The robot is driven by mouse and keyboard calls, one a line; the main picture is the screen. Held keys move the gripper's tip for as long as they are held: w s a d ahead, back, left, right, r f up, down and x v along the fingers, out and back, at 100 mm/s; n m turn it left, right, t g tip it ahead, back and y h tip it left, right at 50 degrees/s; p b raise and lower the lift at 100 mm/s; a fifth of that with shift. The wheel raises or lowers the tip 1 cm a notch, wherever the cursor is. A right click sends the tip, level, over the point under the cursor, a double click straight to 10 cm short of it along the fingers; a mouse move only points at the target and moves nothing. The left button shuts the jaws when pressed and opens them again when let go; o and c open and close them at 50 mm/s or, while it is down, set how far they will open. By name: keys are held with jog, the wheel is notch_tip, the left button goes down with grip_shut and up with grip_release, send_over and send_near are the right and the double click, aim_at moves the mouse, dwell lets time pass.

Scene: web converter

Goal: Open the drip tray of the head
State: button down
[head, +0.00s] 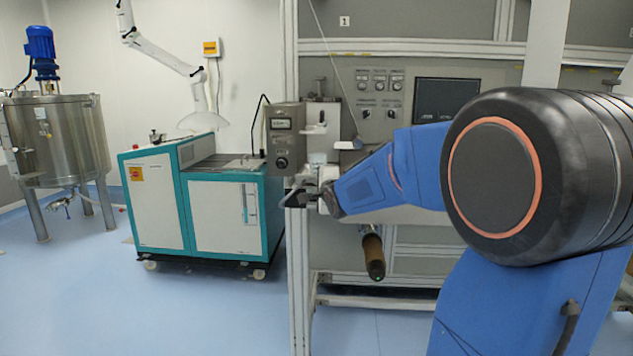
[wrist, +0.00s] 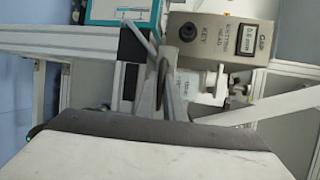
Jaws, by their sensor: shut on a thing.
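The head is a grey box with a small display and a knob (head: 287,137), mounted on the front frame of the machine. In the wrist view its labelled face with a gap display (wrist: 215,42) is at upper right. My gripper (head: 298,197) is just below the head, beside the frame post.
A teal and white cabinet on casters (head: 220,205) stands left of the frame post (head: 297,290). A brown roller (head: 373,255) sticks out below my forearm. A control panel with a dark screen (head: 445,98) is behind my arm. The blue floor at front left is clear.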

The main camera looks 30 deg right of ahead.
jog(key=s+a, duration=0.2)
jog(key=s, duration=0.1)
jog(key=c, duration=1.9)
grip_release()
jog(key=shift+o, duration=0.2)
jog(key=shift+s, duration=0.1)
jog(key=v, duration=1.7)
jog(key=shift+a+r, duration=0.1)
jog(key=shift+r, duration=0.05)
